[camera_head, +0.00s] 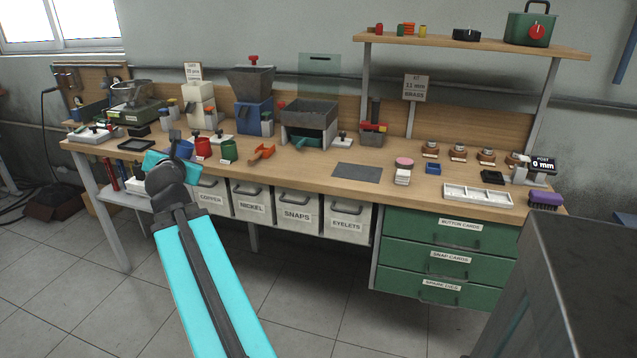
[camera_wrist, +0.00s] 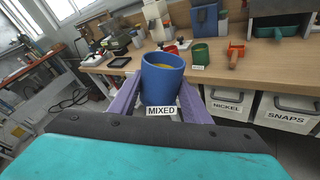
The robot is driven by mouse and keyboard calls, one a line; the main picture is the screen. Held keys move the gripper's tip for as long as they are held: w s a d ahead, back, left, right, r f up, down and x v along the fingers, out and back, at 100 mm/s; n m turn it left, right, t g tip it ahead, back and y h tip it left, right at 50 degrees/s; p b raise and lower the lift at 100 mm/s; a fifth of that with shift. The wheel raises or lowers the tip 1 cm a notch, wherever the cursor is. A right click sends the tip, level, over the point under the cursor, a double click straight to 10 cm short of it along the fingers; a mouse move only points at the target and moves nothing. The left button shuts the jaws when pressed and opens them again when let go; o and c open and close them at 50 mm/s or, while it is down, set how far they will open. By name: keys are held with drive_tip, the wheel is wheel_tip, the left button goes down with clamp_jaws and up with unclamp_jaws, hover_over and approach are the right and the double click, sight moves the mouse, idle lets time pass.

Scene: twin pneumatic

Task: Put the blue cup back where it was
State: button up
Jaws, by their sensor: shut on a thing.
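The blue cup (camera_wrist: 163,82) is upright between the two purple fingers of my gripper (camera_wrist: 158,100) in the wrist view. It bears a label reading MIXED, and something yellowish shows inside it. My gripper is shut on the cup, which appears held in front of the bench edge. In the head view the blue cup (camera_head: 184,150) is partly hidden behind my wrist. A red cup (camera_head: 203,148) and a green cup (camera_head: 229,151) stand on the bench just to its right. The cup's underside is hidden.
A grey pad (camera_head: 357,173) lies farther right. A dark cabinet (camera_head: 590,270) stands at the right front.

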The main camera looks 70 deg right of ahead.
drive_tip(key=s+d+f+m+g+h+b, duration=0.1)
drive_tip(key=s+d+g+b, duration=0.3)
drive_tip(key=s, duration=0.8)
drive_tip(key=s+d+f+m+g+h+b, duration=0.1)
drive_tip(key=s+d+f+g+b, duration=0.2)
drive_tip(key=s+d+b, duration=0.2)
drive_tip(key=s+d+f+m+g+h+b, duration=0.1)
drive_tip(key=s+d+f+g+b, duration=0.2)
drive_tip(key=s+d, duration=0.6)
drive_tip(key=s+g+b, duration=0.1)
drive_tip(key=s+b, duration=0.1)
drive_tip(key=s, duration=0.9)
drive_tip(key=shift+m+g+h, duration=0.3)
drive_tip(key=shift+m+h, duration=0.1)
drive_tip(key=shift+d, duration=0.1)
drive_tip(key=shift+w+d+p, duration=0.35)
drive_tip(key=shift+d+p, duration=0.3)
drive_tip(key=shift+w+d+p, duration=0.35)
drive_tip(key=shift+d+p, duration=0.25)
drive_tip(key=p, duration=0.3)
drive_tip(key=d+p, duration=0.1)
drive_tip(key=p, duration=0.3)
drive_tip(key=shift+w+d, duration=0.25)
drive_tip(key=shift+w, duration=0.1)
drive_tip(key=p, duration=0.6)
drive_tip(key=shift+w+d+f, duration=0.15)
drive_tip(key=shift+w+d, duration=0.1)
